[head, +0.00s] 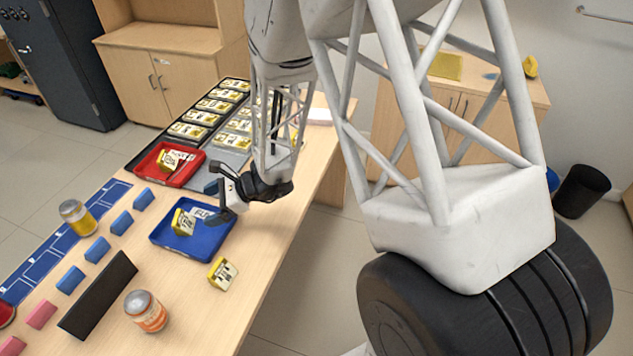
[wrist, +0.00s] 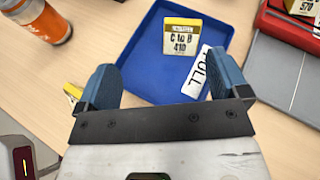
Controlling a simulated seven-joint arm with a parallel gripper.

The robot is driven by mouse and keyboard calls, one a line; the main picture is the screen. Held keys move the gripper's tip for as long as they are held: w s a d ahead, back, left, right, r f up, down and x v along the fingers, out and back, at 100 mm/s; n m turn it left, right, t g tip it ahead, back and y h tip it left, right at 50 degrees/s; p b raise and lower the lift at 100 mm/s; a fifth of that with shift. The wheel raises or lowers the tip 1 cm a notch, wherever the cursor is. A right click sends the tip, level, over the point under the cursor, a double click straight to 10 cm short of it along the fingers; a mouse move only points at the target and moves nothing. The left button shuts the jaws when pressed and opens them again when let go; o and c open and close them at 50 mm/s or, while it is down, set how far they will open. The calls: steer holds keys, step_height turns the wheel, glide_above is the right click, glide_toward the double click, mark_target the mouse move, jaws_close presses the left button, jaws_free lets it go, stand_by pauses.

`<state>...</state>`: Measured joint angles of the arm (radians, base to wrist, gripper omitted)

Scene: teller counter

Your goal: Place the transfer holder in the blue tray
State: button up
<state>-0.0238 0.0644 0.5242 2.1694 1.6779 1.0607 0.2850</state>
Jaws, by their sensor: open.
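A yellow-and-white holder (wrist: 182,37) marked "C to B 410" sits inside the blue tray (wrist: 145,75); a smaller line above that marking is hard to read. In the head view, the holder (head: 183,222) is at the left of the blue tray (head: 205,248). A white card (wrist: 204,72) with large black letters lies beside it, partly hidden by my right finger.
Another yellow-and-white holder (head: 222,273) lies on the table outside the blue tray. A red tray (head: 168,165) with a holder stands behind. An orange-labelled can (head: 146,311), a black bar (head: 98,295) and several blue blocks stand to the left. Black racks of holders are at the back.

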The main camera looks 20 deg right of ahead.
steer(key=s+d+r+n+h, duration=0.6)
steer(key=s+d+r+n, duration=0.2)
steer(key=s+r, duration=0.5)
steer(key=s+d+r+n+g+h, duration=0.1)
steer(key=s+d+r+n+h, duration=0.5)
steer(key=s+d+r+n, duration=0.3)
steer(key=s+r+n, duration=0.2)
steer(key=s+r, duration=0.2)
steer(key=s, duration=0.1)
steer(key=shift+s+h, duration=0.3)
steer(key=shift+s, duration=0.1)
steer(key=shift+o, duration=0.6)
steer(key=shift+w, duration=0.1)
